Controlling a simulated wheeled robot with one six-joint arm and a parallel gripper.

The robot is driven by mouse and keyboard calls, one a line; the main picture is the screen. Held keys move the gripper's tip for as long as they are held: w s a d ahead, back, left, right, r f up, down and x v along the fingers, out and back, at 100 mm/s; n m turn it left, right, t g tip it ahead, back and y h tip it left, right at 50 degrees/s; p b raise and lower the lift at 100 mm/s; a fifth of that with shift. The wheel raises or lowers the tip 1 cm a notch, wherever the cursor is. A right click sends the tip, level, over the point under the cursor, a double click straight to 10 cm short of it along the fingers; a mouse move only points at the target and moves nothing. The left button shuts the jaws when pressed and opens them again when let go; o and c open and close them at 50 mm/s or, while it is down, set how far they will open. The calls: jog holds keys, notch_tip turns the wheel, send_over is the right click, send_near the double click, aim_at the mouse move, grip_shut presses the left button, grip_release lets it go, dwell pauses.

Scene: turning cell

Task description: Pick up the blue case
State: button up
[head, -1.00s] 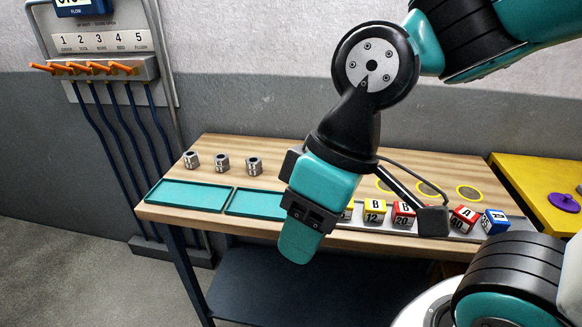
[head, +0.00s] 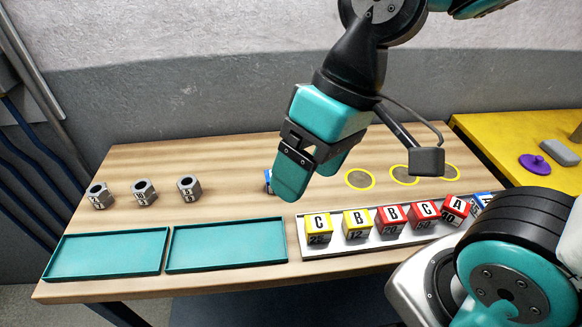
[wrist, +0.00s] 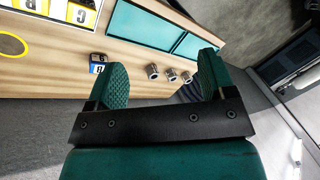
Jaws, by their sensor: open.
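A small blue case (head: 268,182) stands alone on the wooden table, mostly hidden behind my gripper in the head view. Another blue case (head: 484,199) is partly visible at the right end of the row on the grey tray (head: 290,222). My gripper (head: 310,190) is above the table, and its fingers (wrist: 160,85) are apart with nothing held between them.
Yellow and red lettered cases (head: 357,224) stand on the grey tray. Two empty teal trays (head: 228,246) lie at the table's front left. Three metal hex nuts (head: 144,192) stand behind them. Yellow rings (head: 360,180) mark the table at right. A yellow table (head: 490,135) adjoins.

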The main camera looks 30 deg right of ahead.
jog(key=w+d+f+m+b, duration=0.1)
jog(key=w+d+f+m, duration=0.25)
jog(key=w+m, duration=0.4)
jog(key=w+d+f+m+t, duration=0.1)
jog(key=w+d+f+m, duration=0.1)
jog(key=w+d+m, duration=0.5)
jog(key=w+f+m+b, duration=0.1)
jog(key=w+f+m, duration=0.2)
jog(key=w+m, duration=0.55)
jog(key=a+f+m, duration=0.1)
jog(key=f, duration=0.2)
jog(key=a+f+m, duration=0.1)
jog(key=f, duration=0.3)
jog(key=a+f+m+p, duration=0.1)
jog(key=f, duration=0.3)
jog(key=shift+s+a, duration=0.3)
jog(key=shift+s, duration=0.05)
jog(key=shift+w+p+x, duration=0.1)
jog(key=shift+p+x, duration=0.25)
jog(key=shift+x, duration=1.2)
jog(key=shift+w+p+x, duration=0.15)
jog(key=shift+p+x, duration=0.2)
jog(key=shift+x, duration=1.2)
jog(key=shift+c, duration=0.2)
jog(key=c, duration=1)
